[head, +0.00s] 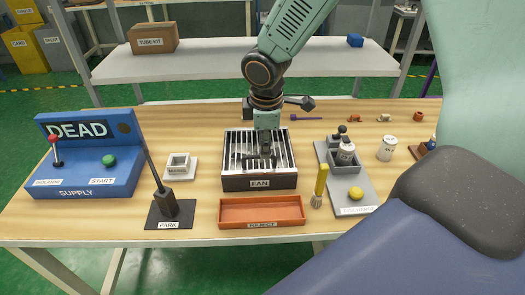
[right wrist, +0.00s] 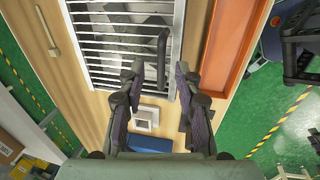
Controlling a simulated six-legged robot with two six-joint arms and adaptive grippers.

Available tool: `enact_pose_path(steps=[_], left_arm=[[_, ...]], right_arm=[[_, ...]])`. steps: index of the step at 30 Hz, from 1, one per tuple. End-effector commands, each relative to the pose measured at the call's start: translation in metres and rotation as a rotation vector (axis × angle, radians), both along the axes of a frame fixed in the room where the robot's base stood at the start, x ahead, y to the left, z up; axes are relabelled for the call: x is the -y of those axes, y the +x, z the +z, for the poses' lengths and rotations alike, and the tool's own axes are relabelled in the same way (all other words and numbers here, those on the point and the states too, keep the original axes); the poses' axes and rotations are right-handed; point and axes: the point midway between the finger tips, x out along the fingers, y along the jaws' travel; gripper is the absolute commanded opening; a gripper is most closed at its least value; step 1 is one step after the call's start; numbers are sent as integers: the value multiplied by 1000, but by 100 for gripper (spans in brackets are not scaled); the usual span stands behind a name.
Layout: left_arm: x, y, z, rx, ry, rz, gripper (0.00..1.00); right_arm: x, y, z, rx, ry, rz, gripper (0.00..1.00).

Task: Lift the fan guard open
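The fan (head: 258,183) is a dark box labelled FAN in the middle of the table. Its guard, a grille of pale slats (head: 238,143), lies flat over the top, and the guard also fills the upper part of the right wrist view (right wrist: 105,45). A dark bar handle (right wrist: 163,50) stands on the guard. My right gripper (head: 264,158) is over the guard, pointing down. In the right wrist view its fingers (right wrist: 157,70) are apart, with the handle showing between them. I cannot tell whether they touch it. My left gripper is not in the head view.
An orange REJECT tray (head: 262,224) lies in front of the fan. A PARK stand (head: 166,207) with a leaning rod and the blue SUPPLY box (head: 85,180) are at the left.

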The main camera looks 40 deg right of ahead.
Motion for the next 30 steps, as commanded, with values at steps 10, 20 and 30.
enact_pose_path(steps=[10, 20, 30], left_arm=[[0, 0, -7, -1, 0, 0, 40], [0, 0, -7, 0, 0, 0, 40], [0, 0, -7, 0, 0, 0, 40]], right_arm=[[3, 7, -32, 0, 0, 3, 34], [3, 8, -32, 0, -1, 4, 27], [3, 8, -32, -1, 0, 4, 0]])
